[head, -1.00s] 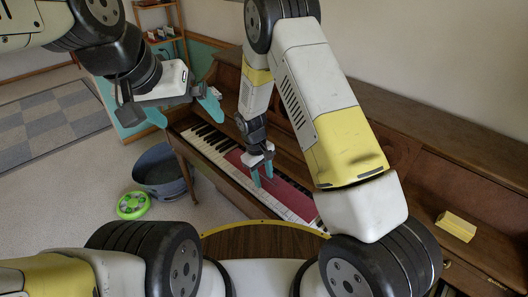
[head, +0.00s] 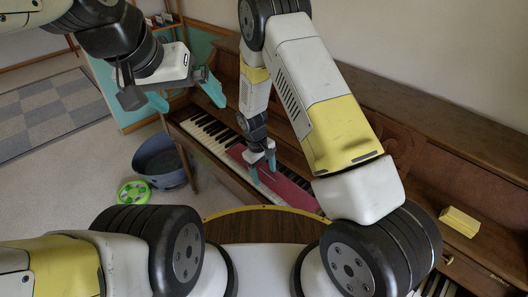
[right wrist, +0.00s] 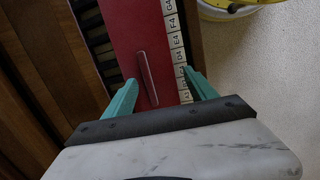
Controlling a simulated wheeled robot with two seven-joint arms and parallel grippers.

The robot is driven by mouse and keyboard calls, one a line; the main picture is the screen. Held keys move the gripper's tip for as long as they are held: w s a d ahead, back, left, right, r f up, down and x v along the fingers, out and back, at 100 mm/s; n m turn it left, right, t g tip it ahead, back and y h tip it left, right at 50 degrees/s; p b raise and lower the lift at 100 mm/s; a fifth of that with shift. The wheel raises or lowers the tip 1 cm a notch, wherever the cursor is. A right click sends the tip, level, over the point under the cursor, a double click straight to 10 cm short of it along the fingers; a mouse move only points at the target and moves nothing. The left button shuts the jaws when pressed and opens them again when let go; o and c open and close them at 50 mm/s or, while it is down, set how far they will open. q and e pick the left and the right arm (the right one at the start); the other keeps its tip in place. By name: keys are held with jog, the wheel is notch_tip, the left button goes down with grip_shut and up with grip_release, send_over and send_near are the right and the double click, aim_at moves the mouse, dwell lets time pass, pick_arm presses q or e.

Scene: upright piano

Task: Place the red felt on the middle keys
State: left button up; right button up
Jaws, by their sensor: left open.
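The red felt (head: 288,190) is a long strip lying along the keys of the piano keyboard (head: 206,134). In the right wrist view the felt (right wrist: 128,38) carries a slim raised grip bar (right wrist: 148,78), and labelled white key ends show along its right side. My right gripper (head: 264,168) is over the felt, pointing down. Its fingers are apart, one on each side of the bar; I cannot tell whether they touch the felt. My left gripper (head: 185,94) is open and empty, up and left of the keyboard.
A dark blue tub (head: 161,162) and a green round object (head: 133,193) are on the floor left of the piano. A grey checkered rug (head: 50,112) lies further left.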

jog(key=shift+r, duration=0.1)
notch_tip(320, 180, up, 24)
jog(key=s+d+m+t+y, duration=0.1)
jog(key=d+m+y, duration=0.1)
jog(key=d, duration=0.1)
jog(key=s+d+r+m+t+y, duration=0.1)
jog(key=s+d+r+m+t, duration=0.1)
jog(key=s+d+r, duration=0.3)
jog(key=s+d+r+m+t+y, duration=0.1)
jog(key=s+d+r+m+t, duration=0.2)
jog(key=s+r, duration=1)
jog(key=s+d+m, duration=0.1)
jog(key=d, duration=0.2)
jog(key=shift+s+r, duration=0.15)
jog(key=shift+r, duration=0.1)
jog(key=shift+d, duration=0.1)
